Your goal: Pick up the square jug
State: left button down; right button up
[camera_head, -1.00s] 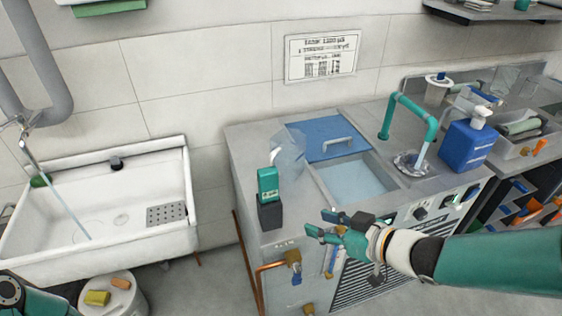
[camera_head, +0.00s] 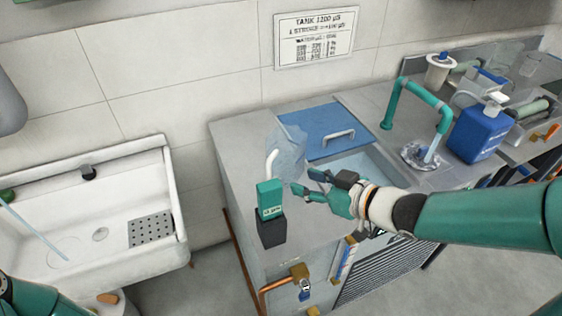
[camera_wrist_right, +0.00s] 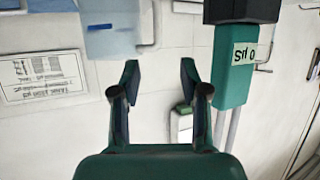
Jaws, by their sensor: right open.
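The square jug (camera_head: 288,150) is clear and bluish. It stands on the left part of the steel counter, behind the teal cartridge. In the right wrist view, which is upside down, a clear blue-tinted vessel (camera_wrist_right: 112,38) that looks like the jug shows at the upper left, beyond the fingers. My right gripper (camera_head: 305,182) is open and empty, just in front and to the right of the jug, apart from it as far as I can tell. Its two fingers (camera_wrist_right: 159,70) are spread in the wrist view. My left gripper is out of view; only part of my left arm shows.
A teal cartridge (camera_head: 270,198) with a dark base stands close left of my right gripper. A blue lid (camera_head: 345,124) and a water basin (camera_head: 362,167) lie behind. A teal tap (camera_head: 420,95) and a blue pump bottle (camera_head: 480,133) stand right. A white sink (camera_head: 75,225) is left.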

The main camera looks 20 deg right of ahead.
aim_at(271, 172)
jog(key=b+x, duration=0.1)
jog(key=x, duration=0.8)
jog(key=shift+s+a+f, duration=0.1)
jog(key=shift+s, duration=0.05)
jog(key=shift+d+f+x, duration=0.15)
jog(key=shift+x, duration=0.7)
jog(key=shift+d+f+x, duration=0.1)
jog(key=shift+f+x, duration=0.1)
jog(key=shift+x, duration=0.7)
jog(key=shift+d+f+x, duration=0.15)
jog(key=shift+x, duration=0.7)
grip_shut()
